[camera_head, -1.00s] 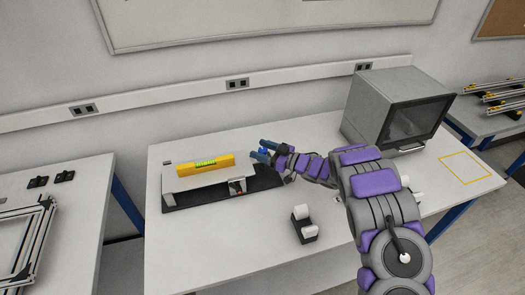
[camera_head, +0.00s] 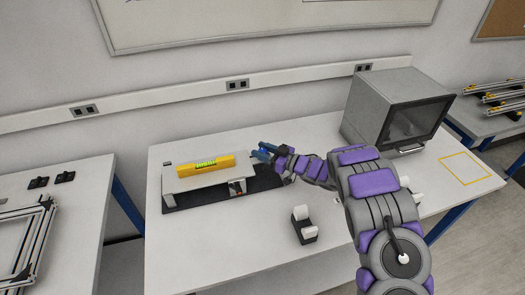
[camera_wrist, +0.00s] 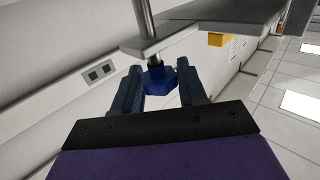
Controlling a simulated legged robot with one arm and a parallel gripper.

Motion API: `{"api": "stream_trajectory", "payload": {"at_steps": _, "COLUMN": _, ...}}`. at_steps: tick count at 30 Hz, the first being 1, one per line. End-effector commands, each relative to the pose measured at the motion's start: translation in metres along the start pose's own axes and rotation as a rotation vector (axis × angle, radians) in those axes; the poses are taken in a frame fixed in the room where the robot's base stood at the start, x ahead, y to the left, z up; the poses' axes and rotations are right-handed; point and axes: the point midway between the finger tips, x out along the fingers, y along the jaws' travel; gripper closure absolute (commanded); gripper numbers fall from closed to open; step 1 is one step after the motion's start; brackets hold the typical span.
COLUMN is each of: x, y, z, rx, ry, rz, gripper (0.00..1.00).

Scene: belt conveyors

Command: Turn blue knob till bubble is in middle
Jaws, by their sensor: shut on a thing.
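A yellow spirit level (camera_head: 206,166) with a green vial (camera_head: 205,163) lies on the light plate (camera_head: 195,180) of a low stand on the table. The bubble is too small to place. My gripper (camera_head: 262,152) is at the right end of the stand. In the wrist view the blue knob (camera_wrist: 160,77) sits at the end of a metal rod (camera_wrist: 146,22), between the two fingers of my gripper (camera_wrist: 160,88), which are shut on it. A corner of the yellow level (camera_wrist: 216,40) shows in the wrist view.
A grey box-shaped oven (camera_head: 375,105) stands at the right back of the table. A tape dispenser (camera_head: 304,225) stands in front of the stand. The table's front left (camera_head: 200,245) is clear. A wall rail (camera_head: 160,104) runs behind.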

Motion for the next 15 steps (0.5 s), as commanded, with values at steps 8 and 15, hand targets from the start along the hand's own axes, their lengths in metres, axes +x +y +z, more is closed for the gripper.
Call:
{"api": "stream_trajectory", "payload": {"at_steps": 8, "x": 0.0011, "y": -0.0008, "z": -0.0037, "rx": 0.002, "ry": 0.000, "rz": 0.132, "gripper": 0.89}}
{"api": "stream_trajectory", "payload": {"at_steps": 15, "x": 0.0019, "y": -0.0024, "z": -0.0020, "rx": 0.004, "ry": -0.002, "rz": 0.329, "gripper": 0.89}}
